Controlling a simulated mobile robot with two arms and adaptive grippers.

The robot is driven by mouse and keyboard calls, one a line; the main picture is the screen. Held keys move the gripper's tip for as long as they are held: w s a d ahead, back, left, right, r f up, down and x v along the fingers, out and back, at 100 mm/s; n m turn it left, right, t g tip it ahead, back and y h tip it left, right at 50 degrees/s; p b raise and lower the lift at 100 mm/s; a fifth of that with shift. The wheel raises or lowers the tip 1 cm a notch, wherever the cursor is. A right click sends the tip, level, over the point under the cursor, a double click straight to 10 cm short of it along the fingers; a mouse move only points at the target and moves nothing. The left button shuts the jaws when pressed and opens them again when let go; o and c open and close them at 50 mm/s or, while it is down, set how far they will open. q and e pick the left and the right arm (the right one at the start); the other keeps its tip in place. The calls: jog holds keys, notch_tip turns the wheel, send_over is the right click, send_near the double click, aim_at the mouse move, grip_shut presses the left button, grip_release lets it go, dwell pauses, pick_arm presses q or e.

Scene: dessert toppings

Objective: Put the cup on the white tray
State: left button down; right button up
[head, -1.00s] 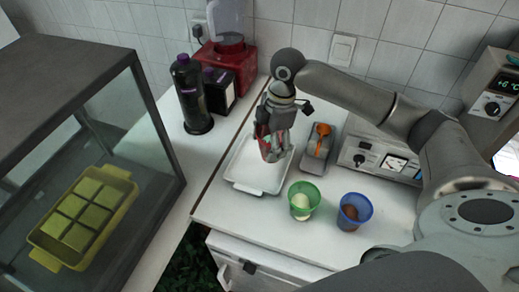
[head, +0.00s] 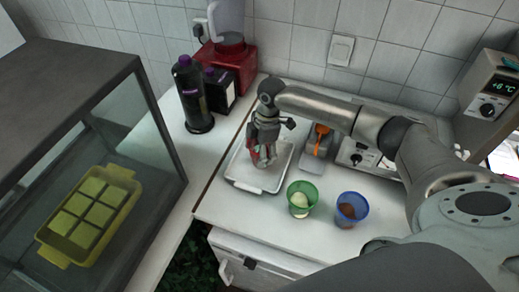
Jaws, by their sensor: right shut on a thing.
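A white tray (head: 243,183) lies on the white counter. My right gripper (head: 264,160) reaches down over the tray and is shut on a red cup (head: 252,143). The gripper's fingers hide most of this cup. It is over the tray's inside, and I cannot tell whether its base touches the tray. A green cup (head: 302,208) with a pale scoop in it stands on the counter right of the tray's front. A blue cup (head: 352,211) with brown contents stands further right. My left gripper is not in view.
An orange-handled scoop (head: 322,133) rests in a grey holder (head: 311,158) right of the tray. A dark bottle (head: 190,95) and a red blender (head: 235,65) stand behind left. A glass case with a yellow tray (head: 113,213) is at left.

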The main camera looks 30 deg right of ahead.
jog(key=o, duration=1.1)
jog(key=r+b, duration=0.1)
jog(key=r, duration=0.3)
jog(key=d+r, duration=0.1)
jog(key=r, duration=0.3)
jog(key=r+b, duration=0.1)
jog(key=r, duration=0.3)
jog(key=shift+s+d+b, duration=0.1)
jog(key=shift+d+b, duration=0.25)
jog(key=shift+d, duration=0.05)
jog(key=shift+f, duration=0.1)
